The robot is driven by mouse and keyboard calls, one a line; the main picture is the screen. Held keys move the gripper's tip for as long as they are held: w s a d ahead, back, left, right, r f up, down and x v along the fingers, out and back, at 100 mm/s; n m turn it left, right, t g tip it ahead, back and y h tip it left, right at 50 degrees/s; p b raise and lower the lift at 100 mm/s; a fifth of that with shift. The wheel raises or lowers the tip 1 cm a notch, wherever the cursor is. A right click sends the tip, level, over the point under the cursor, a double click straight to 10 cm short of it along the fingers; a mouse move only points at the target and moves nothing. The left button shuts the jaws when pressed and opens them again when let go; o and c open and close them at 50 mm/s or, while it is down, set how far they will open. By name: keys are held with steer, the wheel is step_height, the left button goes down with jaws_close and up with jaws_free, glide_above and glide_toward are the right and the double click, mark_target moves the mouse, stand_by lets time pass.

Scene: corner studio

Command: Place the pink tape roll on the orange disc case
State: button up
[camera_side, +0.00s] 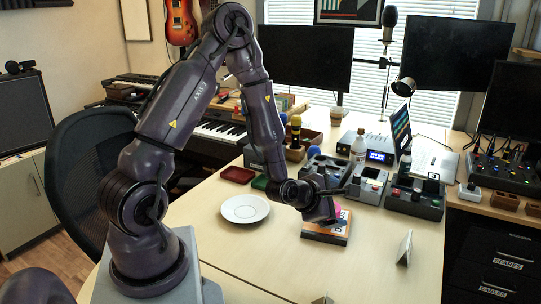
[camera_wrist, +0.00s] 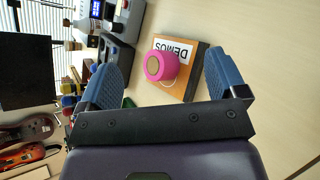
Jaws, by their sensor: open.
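The orange disc case (camera_side: 325,236) lies flat on the light wooden desk, below my gripper (camera_side: 326,216). In the wrist view the case (camera_wrist: 188,84) shows its white "DEMOS" label. The pink tape roll (camera_wrist: 161,66) appears to rest on the case, toward its left side in that view. In the side view only a bit of the pink roll (camera_side: 344,213) shows beside my gripper, and the rest is hidden. My gripper (camera_wrist: 166,64) is open, with its blue fingers apart on either side of the roll and clear of it.
A white plate (camera_side: 245,209) lies left of the case. Grey devices (camera_side: 367,185) and a dark device (camera_side: 414,198) stand behind and to the right. A small white upright card (camera_side: 404,248) stands at right front. The desk front is mostly clear.

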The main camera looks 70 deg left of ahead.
steer(key=s+d+r+m+g+h, duration=0.15)
steer(key=d+r+m, duration=0.25)
steer(key=r+m, duration=0.4)
steer(key=s+d+r+m+g+h, duration=0.1)
steer(key=s+d+r+m, duration=0.2)
steer(key=r+m, duration=0.5)
steer(key=s+d+r+m+g, duration=0.1)
steer(key=s+d+r+m, duration=0.1)
steer(key=s+m, duration=0.5)
steer(key=s+d+r+m+g+h, duration=0.1)
steer(key=s+r+m+g, duration=0.1)
steer(key=s+m, duration=0.5)
steer(key=shift+s+d+r+m, duration=0.3)
steer(key=shift+s+d+r, duration=0.1)
steer(key=shift+r, duration=0.25)
